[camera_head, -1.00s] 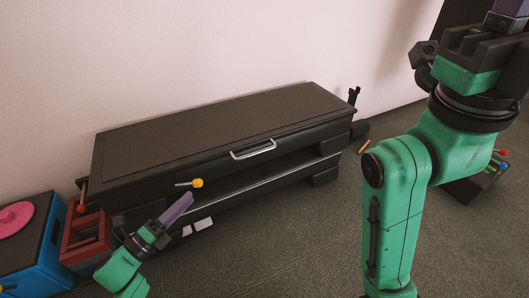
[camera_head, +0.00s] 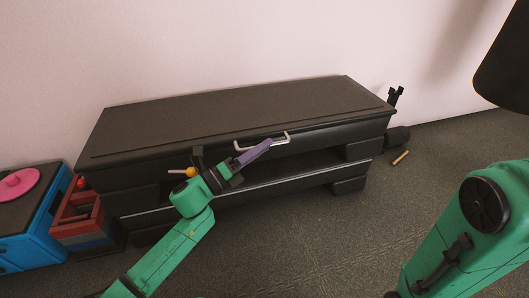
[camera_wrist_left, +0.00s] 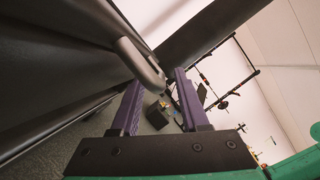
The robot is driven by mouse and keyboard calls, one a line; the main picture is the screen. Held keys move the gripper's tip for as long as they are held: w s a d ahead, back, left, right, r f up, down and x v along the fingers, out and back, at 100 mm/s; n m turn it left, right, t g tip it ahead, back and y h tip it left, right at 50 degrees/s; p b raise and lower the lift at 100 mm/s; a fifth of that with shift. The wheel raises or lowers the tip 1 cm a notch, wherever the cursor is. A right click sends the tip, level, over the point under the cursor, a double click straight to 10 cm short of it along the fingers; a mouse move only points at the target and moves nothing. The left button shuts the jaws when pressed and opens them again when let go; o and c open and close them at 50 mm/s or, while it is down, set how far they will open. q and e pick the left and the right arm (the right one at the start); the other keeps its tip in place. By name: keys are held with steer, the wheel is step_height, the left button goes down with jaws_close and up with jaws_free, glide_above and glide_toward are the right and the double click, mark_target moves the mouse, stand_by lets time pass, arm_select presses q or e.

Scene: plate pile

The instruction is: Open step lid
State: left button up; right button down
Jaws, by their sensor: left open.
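The step lid (camera_head: 240,115) is the flat dark top of a long black step unit against the wall. It lies flat and looks closed. A silver bar handle (camera_head: 275,139) sits on its front edge. My left gripper (camera_head: 254,152), with purple fingers, is at the left part of the handle and hides some of it. In the left wrist view the open fingers (camera_wrist_left: 158,98) have the rounded grey handle (camera_wrist_left: 140,62) just ahead, near the gap between them. I cannot tell whether they touch it. My right gripper is out of view.
A yellow-ended knob (camera_head: 191,172) is beside my left wrist, at the unit's front. A red crate (camera_head: 75,217) and a blue box (camera_head: 40,240) with a pink disc (camera_head: 18,184) stand at the left. The floor in front of the unit is clear. My right arm's green link is at the right.

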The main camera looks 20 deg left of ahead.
arm_select(q)
steer(key=shift+w+d+r, duration=0.15)
steer(key=shift+w+d, duration=0.2)
steer(key=shift+w, duration=0.1)
jaws_close()
stand_by(1.1)
